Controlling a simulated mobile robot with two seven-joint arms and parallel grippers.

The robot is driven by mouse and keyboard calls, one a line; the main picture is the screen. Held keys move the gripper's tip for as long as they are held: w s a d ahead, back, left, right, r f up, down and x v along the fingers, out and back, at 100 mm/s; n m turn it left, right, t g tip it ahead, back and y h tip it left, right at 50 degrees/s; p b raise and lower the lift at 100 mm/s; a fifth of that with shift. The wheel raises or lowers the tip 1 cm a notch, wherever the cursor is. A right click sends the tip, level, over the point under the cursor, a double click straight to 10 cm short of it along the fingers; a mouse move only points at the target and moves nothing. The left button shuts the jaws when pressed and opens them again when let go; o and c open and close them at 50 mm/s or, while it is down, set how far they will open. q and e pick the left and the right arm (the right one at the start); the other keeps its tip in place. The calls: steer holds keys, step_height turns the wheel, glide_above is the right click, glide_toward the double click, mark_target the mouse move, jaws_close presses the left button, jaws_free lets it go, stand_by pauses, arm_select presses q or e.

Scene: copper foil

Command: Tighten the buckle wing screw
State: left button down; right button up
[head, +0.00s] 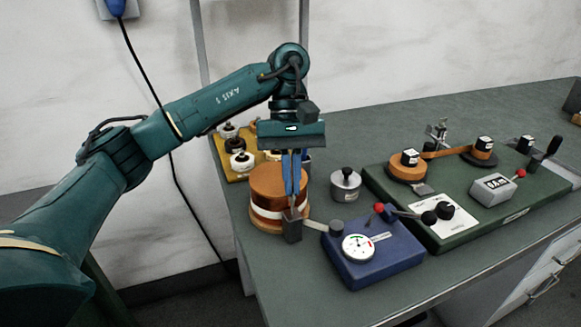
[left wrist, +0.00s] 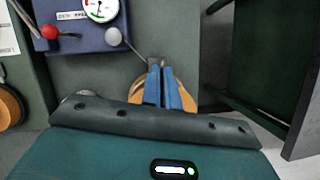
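An orange-brown drum (head: 275,183) with a pale band (head: 266,213) around it stands near the table's left edge. The dark buckle block (head: 292,226) sits at the drum's front side and also shows in the left wrist view (left wrist: 157,61). My left gripper (head: 292,205) points down at the buckle from above. Its two blue fingers (left wrist: 161,72) are close together with a narrow gap, their tips at the buckle. The wing screw is not visible; the fingers may hide it, and I cannot tell whether they grip it. My right gripper is not in view.
A blue gauge box (head: 375,255) stands right of the drum; a pale strip (head: 318,224) spans toward the buckle. A grey weight (head: 345,184) stands behind. A green board (head: 500,200) with spools fills the right. A yellow tray (head: 238,165) lies behind the drum.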

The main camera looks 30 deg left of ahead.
arm_select(q)
steer(key=m+p, duration=0.1)
steer(key=m+y, duration=0.1)
steer(key=m, duration=0.1)
steer(key=shift+w+d+r+p, duration=0.1)
steer(key=shift+r+p, duration=0.1)
steer(key=shift+p, duration=0.15)
steer(key=m, duration=0.1)
steer(key=m+y+p, duration=0.1)
steer(key=m, duration=0.1)
steer(key=shift+d+m+g+y+p, duration=0.15)
steer(key=shift+m+g+y+p, duration=0.15)
steer(key=m, duration=0.1)
steer(key=m+y, duration=0.1)
steer(key=m, duration=0.1)
steer(key=shift+d+f+m+p, duration=0.1)
steer(key=shift+d+m+p, duration=0.05)
steer(key=shift+m+p, duration=0.2)
steer(key=m+y, duration=0.1)
steer(key=m, duration=0.1)
steer(key=m+t, duration=0.1)
steer(key=m, duration=0.1)
steer(key=shift+d+f+m+y, duration=0.15)
steer(key=shift+m+y, duration=0.1)
steer(key=shift+y, duration=0.15)
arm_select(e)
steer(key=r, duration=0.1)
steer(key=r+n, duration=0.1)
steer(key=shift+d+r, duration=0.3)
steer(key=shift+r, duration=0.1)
